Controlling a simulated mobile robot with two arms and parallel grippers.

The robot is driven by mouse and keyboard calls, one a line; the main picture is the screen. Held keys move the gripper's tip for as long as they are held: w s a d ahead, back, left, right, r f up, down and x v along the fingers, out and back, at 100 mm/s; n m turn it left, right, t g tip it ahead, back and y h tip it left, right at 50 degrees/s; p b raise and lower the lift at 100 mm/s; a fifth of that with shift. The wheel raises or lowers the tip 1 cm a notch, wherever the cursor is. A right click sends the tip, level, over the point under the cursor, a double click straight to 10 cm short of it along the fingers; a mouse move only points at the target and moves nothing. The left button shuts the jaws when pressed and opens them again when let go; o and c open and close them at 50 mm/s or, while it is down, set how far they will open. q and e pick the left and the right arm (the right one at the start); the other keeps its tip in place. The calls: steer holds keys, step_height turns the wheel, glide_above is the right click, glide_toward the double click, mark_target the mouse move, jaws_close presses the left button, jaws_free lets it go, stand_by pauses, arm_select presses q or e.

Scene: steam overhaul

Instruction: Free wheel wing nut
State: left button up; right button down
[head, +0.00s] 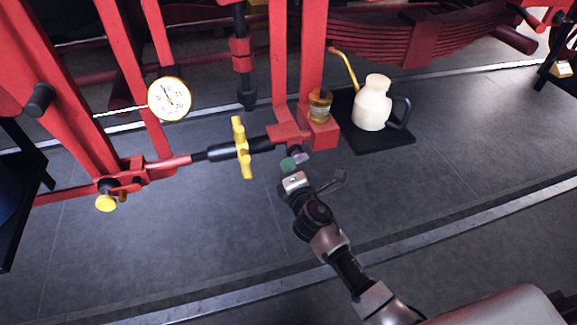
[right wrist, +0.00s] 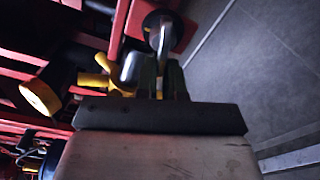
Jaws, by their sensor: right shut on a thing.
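A yellow wing nut (head: 242,147) sits across a black and red horizontal rod in the head view, below and right of the dial gauge. It seems to be the yellow winged piece (right wrist: 105,76) left of the fingers in the right wrist view. My right gripper (head: 292,163) is just right of and a little below the wing nut, apart from it, under the red bracket. It is shut on a small grey metal piece (right wrist: 163,38), whose full shape is partly hidden by the fingers (right wrist: 164,78). My left gripper is not in view.
A red bracket (head: 318,134) with an amber glass cup (head: 320,105) stands just above my right gripper. A cream oil can (head: 372,103) stands on a black mat (head: 380,140) to the right. A gauge (head: 169,99) hangs at left. The grey floor (head: 190,235) below is clear.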

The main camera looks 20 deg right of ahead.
steer(key=shift+w+d+r, duration=0.2)
steer(key=shift+d+r, duration=0.15)
steer(key=shift+d, duration=0.1)
steer(key=c, duration=1.3)
jaws_free()
steer(key=shift+o, duration=0.3)
steer(key=shift+d+f, duration=0.15)
steer(key=shift+f, duration=0.05)
steer(key=s, duration=1)
steer(key=shift+s+d+b, duration=0.2)
steer(key=shift+s+b, duration=0.2)
